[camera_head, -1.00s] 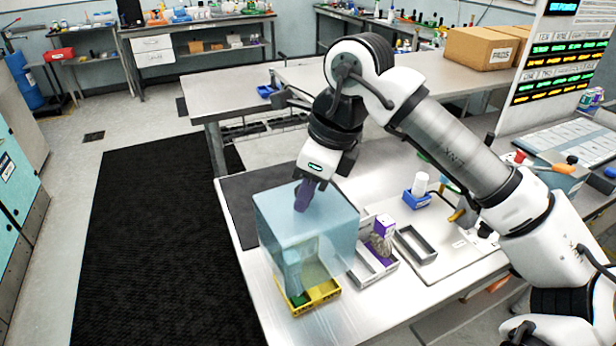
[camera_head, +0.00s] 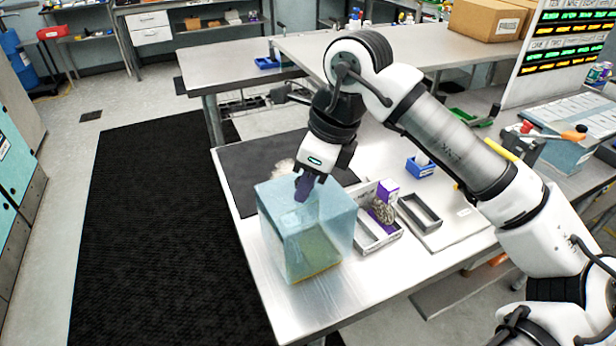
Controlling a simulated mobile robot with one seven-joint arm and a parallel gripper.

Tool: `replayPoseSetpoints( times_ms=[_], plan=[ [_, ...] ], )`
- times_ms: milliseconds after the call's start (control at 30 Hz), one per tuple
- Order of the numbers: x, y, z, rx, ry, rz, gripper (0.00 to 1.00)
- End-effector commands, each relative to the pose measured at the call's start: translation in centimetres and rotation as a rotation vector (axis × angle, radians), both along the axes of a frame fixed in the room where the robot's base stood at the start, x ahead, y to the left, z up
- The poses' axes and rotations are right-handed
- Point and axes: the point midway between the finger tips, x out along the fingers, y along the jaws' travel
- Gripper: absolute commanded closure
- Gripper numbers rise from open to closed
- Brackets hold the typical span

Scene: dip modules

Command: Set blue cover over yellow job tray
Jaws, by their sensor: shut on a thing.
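The blue cover (camera_head: 290,240) is a translucent box, upright at the front left of the metal table. My gripper (camera_head: 303,190) has purple fingers and is shut on the top of the cover. The yellow job tray (camera_head: 318,273) shows only as a yellowish tint through the cover and a thin edge along its bottom. The cover surrounds most or all of the tray. I cannot tell whether its lower rim touches the table.
A grey divided tray (camera_head: 372,236) with a purple-and-white box stands close to the cover's right. Beyond it are an empty grey tray (camera_head: 420,213) and a small blue bin (camera_head: 420,168). A dark mat (camera_head: 245,180) lies behind. The table's front corner is clear.

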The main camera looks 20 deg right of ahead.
Motion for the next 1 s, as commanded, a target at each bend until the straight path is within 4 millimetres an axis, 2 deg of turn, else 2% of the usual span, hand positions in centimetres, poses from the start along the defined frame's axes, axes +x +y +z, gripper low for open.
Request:
replayPoseSetpoints(
  times_ms=[100,400,900,933,1000],
  plan=[
    [0.0,0.0,-1.2,0.000,0.000,0.000,1.00],
    [0.0,0.0,-2.8,0.000,0.000,0.000,1.00],
    [0.0,0.0,-3.1,0.000,0.000,0.000,1.00],
    [0.0,0.0,-3.1,0.000,0.000,0.000,0.70],
    [0.0,0.0,-3.1,0.000,0.000,0.000,0.60]
  ],
)
